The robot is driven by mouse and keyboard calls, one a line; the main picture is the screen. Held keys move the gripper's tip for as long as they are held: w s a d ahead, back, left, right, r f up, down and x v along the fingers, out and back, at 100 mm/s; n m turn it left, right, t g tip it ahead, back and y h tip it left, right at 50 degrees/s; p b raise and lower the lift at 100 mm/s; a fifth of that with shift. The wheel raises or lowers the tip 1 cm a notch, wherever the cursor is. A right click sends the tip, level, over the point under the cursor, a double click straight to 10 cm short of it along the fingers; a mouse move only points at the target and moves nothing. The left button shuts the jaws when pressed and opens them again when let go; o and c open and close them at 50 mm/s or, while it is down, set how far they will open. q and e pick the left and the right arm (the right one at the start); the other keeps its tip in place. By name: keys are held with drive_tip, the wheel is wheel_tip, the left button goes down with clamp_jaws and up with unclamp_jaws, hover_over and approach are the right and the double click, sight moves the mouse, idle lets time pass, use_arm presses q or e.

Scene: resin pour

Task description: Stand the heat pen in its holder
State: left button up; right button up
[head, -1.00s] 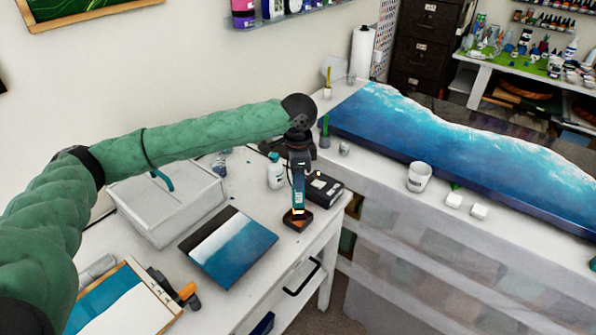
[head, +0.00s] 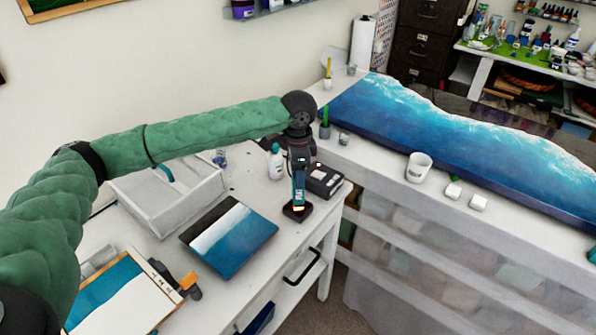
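My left gripper (head: 299,158) points straight down over the right part of the white table. It appears shut on the upper end of the heat pen (head: 299,187), a slim blue and dark tool with a label. The pen is upright. Its lower end meets the small dark square holder (head: 297,212) on the table near its right edge. How deep the tip sits in the holder is hidden. The fingertips are small and dark, so the grip is hard to see in detail. My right gripper is out of view.
A black box (head: 325,181) and a white bottle (head: 276,162) stand close behind the holder. A blue-and-white painted panel (head: 229,237) lies to its left, with a pale bin (head: 172,200) beyond. A large blue resin slab (head: 440,150) fills the right-hand bench.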

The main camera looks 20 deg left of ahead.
use_arm(q)
drive_tip(key=shift+r, duration=0.25)
drive_tip(key=shift+r+b, duration=0.65)
drive_tip(key=shift+r, duration=0.3)
wheel_tip(320, 180, up, 4)
drive_tip(key=shift+r+b, duration=0.2)
drive_tip(key=shift+b, duration=0.5)
drive_tip(key=shift+r, duration=0.5)
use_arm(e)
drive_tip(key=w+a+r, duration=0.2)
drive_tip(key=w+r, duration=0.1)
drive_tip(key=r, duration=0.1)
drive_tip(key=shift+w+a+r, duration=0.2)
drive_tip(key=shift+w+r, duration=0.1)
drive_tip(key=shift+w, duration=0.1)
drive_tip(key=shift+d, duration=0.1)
